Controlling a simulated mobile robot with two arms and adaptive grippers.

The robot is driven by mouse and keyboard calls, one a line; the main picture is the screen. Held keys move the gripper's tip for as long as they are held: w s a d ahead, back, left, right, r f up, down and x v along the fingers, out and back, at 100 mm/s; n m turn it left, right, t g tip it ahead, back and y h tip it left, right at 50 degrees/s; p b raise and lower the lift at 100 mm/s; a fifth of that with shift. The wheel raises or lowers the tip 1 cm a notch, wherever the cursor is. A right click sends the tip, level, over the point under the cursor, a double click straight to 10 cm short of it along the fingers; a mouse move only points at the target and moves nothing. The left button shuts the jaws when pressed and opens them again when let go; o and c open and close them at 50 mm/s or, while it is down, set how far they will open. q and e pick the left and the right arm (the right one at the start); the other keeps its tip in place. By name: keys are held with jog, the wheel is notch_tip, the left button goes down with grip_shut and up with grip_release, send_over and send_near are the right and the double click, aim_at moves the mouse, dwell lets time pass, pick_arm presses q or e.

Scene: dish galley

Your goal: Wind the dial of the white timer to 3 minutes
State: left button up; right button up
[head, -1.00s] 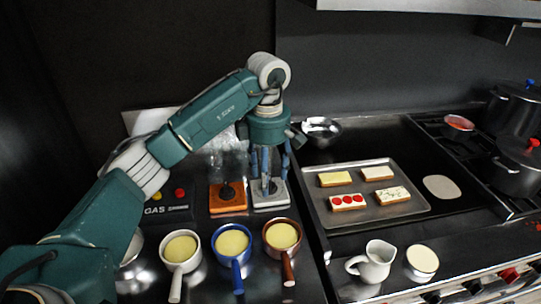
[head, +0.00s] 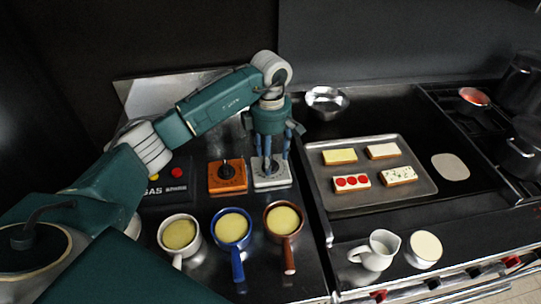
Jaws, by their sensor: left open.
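The white timer (head: 281,183) is a flat square with a dial (head: 272,168) on top. It lies on the dark counter to the right of an orange timer (head: 214,184), which has a dark dial. My left gripper (head: 271,160) points straight down over the white timer, its blue fingers apart on either side of the dial. I cannot tell whether the fingers touch the dial. The dial's setting is too small to read. My right gripper is not in view.
A white pot (head: 165,244), a blue pot (head: 240,245) and a brown pot (head: 272,232) stand in front of the timers. A metal tray (head: 426,187) with topped bread slices lies to the right. A metal bowl (head: 326,99) stands behind. A white jug (head: 374,262) stands at front right.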

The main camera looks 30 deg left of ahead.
pick_arm(q)
jog(key=shift+f, duration=0.9)
jog(key=c, duration=1.2)
jog(key=shift+o, duration=0.2)
jog(key=o, duration=1.2)
jog(key=shift+c, duration=0.2)
jog(key=shift+r, duration=0.15)
notch_tip(320, 180, up, 12)
